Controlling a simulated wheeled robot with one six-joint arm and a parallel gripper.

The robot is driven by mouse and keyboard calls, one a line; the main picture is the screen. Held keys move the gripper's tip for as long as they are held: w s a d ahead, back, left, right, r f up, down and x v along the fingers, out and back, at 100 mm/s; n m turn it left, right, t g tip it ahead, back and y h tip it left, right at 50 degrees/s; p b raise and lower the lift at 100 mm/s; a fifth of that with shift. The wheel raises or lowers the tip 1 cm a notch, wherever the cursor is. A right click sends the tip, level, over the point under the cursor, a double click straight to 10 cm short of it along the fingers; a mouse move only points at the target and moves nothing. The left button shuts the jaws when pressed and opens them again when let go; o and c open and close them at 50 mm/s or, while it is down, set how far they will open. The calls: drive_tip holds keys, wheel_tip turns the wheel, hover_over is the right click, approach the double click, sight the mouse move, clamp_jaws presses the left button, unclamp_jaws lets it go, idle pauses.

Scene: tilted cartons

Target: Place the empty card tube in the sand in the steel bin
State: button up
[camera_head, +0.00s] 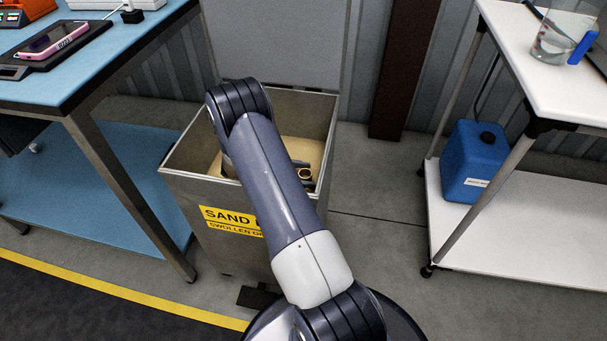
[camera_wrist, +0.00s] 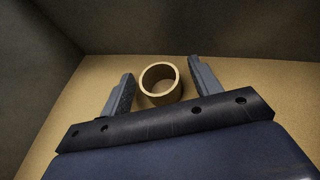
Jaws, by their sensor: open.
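The card tube (camera_wrist: 147,95) is a short tan ring standing upright, end up, on the sand (camera_wrist: 98,78) in the wrist view. It sits between the two fingers of my gripper (camera_wrist: 160,84), which are open with a gap on each side.
A blue-topped bench (camera_head: 70,88) with a pink phone (camera_head: 53,38) stands left of the bin. A white cart (camera_head: 545,235) with a blue jerrycan (camera_head: 474,160) stands to the right. The bin walls surround my gripper closely.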

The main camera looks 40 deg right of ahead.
drive_tip(key=shift+r, duration=0.1)
drive_tip(key=shift+w+a+r, duration=0.15)
drive_tip(key=shift+a+r, duration=0.05)
drive_tip(key=p+v, duration=0.1)
drive_tip(key=v, duration=0.6)
drive_tip(key=shift+f+p, duration=0.1)
drive_tip(key=shift+p, duration=0.3)
drive_tip(key=shift+c, duration=0.3)
idle(0.5)
